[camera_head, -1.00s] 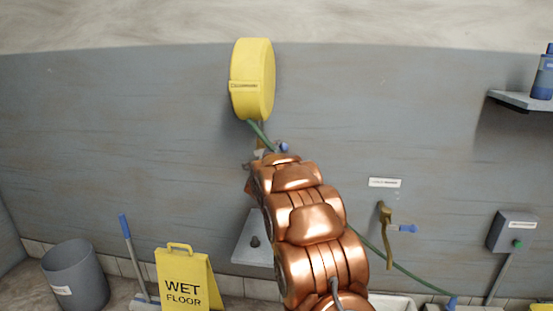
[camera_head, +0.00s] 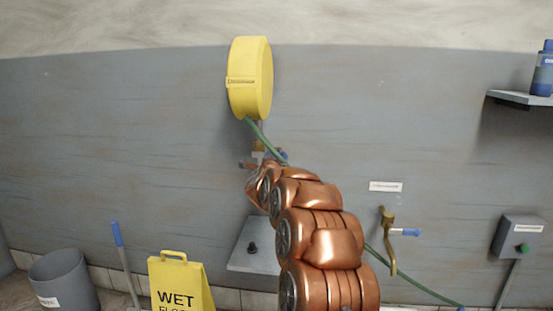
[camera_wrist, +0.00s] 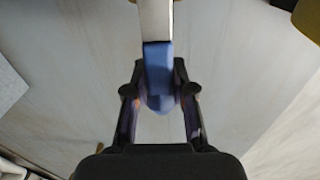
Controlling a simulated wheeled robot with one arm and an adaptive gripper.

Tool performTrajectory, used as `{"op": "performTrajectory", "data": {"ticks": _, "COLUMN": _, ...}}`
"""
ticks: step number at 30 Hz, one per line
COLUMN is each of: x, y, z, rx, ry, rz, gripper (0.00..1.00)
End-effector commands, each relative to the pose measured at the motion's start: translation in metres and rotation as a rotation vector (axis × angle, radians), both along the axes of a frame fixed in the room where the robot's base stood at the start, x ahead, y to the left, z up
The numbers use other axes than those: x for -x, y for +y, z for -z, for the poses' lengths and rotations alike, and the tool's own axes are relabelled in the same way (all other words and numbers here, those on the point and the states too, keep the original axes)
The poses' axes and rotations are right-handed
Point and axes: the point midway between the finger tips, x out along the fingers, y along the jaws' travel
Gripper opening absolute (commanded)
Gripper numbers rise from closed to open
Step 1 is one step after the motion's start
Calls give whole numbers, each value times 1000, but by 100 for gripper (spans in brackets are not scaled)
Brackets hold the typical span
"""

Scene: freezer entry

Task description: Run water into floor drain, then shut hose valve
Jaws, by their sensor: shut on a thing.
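The yellow hose reel (camera_head: 250,78) is on the grey wall, with a green hose (camera_head: 262,138) running down from it behind my arm and out at lower right. Just below the reel is a brass valve fitting with a blue-tipped lever (camera_head: 281,155), partly hidden by my arm. In the wrist view my gripper (camera_wrist: 160,97) is shut on the lever's blue grip (camera_wrist: 158,66); the lever's pale metal part extends past the fingers. My fingers are hidden in the head view. No floor drain or running water can be made out.
A brass tap (camera_head: 387,235) with a blue handle is on the wall at right, near a grey switch box (camera_head: 518,236). A yellow wet-floor sign (camera_head: 180,285), grey bin (camera_head: 64,281) and blue-handled tool (camera_head: 118,240) stand at lower left. A grey wall ledge (camera_head: 252,262) is below the valve.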

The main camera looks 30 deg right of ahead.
Motion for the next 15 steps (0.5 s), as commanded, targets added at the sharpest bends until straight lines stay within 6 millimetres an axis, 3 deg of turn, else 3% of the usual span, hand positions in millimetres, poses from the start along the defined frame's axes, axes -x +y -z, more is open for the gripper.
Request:
{"op": "performTrajectory", "data": {"ticks": 6, "x": 1, "y": -3, "z": 2, "rx": -6, "ry": 0, "rz": 5, "gripper": 0}}
{"op": "performTrajectory", "data": {"ticks": 7, "x": 1, "y": -3, "z": 3, "rx": -5, "ry": 1, "rz": 5, "gripper": 25}}
{"op": "performTrajectory", "data": {"ticks": 15, "x": 1, "y": -2, "z": 2, "rx": -4, "ry": 2, "rz": 3, "gripper": 50}}
